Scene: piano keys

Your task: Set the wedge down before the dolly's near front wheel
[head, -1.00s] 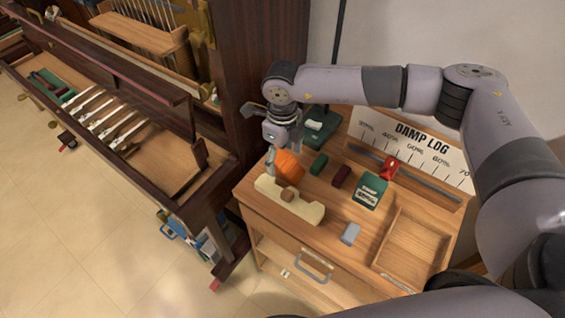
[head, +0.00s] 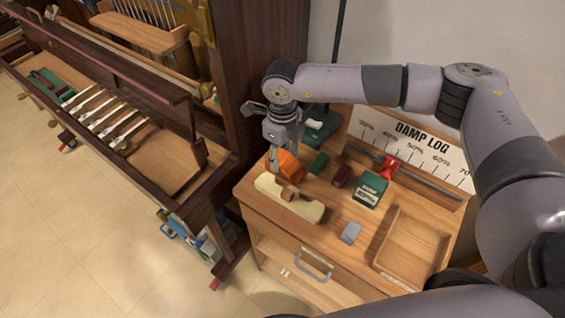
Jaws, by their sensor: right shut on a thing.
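The orange wedge (head: 287,164) is at the back left of the wooden cabinet top, behind a cream block. My right gripper (head: 275,158) points down at its left side and is shut on it. The gripper hides part of the wedge, and I cannot tell whether the wedge still touches the top. The dolly is mostly hidden under the piano at the left. A red-tipped part (head: 215,284) shows low by the piano's near leg; I cannot clearly make out a wheel there. My left gripper is out of view.
The cabinet top (head: 320,232) also holds the cream block (head: 303,208), a green box (head: 370,190), a red item (head: 389,168), a grey block (head: 350,233) and a wooden tray (head: 410,246). A blue item (head: 175,226) is under the piano (head: 190,205). The tiled floor (head: 100,240) at left is clear.

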